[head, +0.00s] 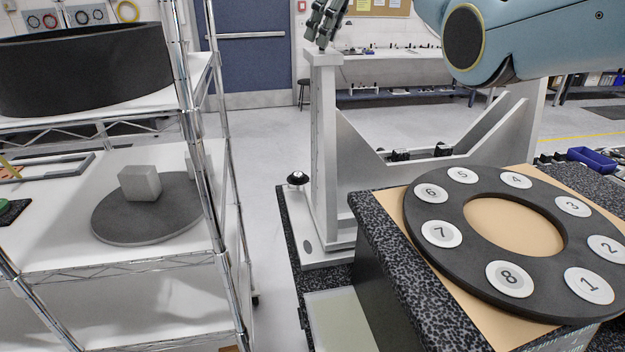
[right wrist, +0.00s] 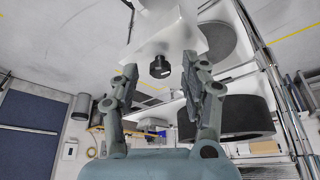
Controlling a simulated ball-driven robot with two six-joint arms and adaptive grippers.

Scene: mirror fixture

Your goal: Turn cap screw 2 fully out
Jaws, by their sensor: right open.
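My right gripper (head: 318,40) is at the top of the head view, pointing down near the top of the pale upright of the mirror fixture (head: 325,120). In the right wrist view the gripper (right wrist: 161,72) is open, its two fingers apart. A black cap screw (right wrist: 160,67) on a pale part of the fixture shows between the fingertips, with gaps on both sides. No number is readable on it, so I cannot tell whether it is screw 2. A black knob (head: 298,178) stands at the fixture's base in the head view. My left gripper is out of view.
A dark ring with numbered white discs (head: 418,228) lies on a speckled table at right. A metal shelf rack (head: 222,150) at left carries a black drum (head: 85,70) and a grey disc (head: 125,228) with a block. Floor shows between rack and fixture.

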